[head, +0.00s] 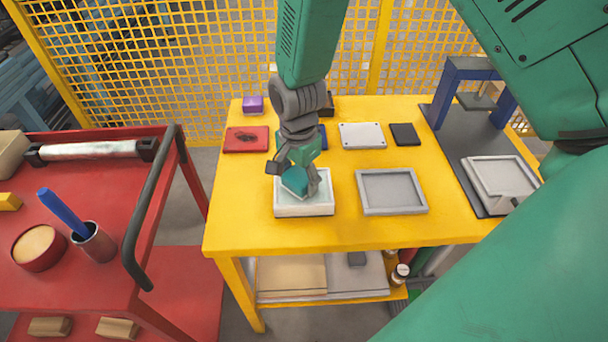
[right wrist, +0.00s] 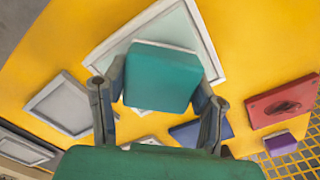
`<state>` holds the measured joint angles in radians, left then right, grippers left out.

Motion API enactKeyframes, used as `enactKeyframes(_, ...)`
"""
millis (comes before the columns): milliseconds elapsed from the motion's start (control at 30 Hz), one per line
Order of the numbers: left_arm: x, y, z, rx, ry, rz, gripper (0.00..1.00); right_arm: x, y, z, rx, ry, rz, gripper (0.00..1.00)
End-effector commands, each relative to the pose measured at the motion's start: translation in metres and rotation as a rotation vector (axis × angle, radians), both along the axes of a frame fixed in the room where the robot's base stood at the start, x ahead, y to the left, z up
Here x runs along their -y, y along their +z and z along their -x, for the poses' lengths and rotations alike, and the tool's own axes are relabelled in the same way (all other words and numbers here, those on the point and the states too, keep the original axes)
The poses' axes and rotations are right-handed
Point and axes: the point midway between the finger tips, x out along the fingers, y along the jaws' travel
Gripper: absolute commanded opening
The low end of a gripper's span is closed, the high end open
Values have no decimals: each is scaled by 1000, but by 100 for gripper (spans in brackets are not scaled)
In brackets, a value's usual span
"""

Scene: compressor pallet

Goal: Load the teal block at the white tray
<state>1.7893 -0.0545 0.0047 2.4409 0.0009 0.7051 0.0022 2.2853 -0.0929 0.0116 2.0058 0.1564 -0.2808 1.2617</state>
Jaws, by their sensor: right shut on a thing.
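The teal block (head: 294,181) is between the fingers of my right gripper (head: 297,179), which is shut on it, over the white tray (head: 304,211) on the yellow table. The block looks slightly tilted in the head view, and I cannot tell whether it touches the tray floor. In the right wrist view the teal block (right wrist: 162,78) sits between both fingers of my right gripper (right wrist: 158,100) and covers part of the white tray (right wrist: 209,50). My left gripper is not in view.
A grey tray (head: 391,208) lies right of the white tray. Behind are a red plate (head: 240,143), a purple block (head: 252,104), a white plate (head: 362,135) and a black pad (head: 405,134). A blue press frame (head: 437,103) stands right. A red cart (head: 90,240) stands left.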

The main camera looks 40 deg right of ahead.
Motion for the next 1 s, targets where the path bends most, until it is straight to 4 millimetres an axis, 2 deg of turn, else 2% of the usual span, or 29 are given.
enactKeyframes(333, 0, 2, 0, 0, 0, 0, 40, 10, -3, 0, 0, -3, -12, 21)
enactKeyframes(733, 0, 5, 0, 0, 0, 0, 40, 1, -1, 0, 1, -1, -1, 21)
enactKeyframes(1000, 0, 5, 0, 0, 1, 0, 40, 5, -2, 0, 1, -2, -6, 21)
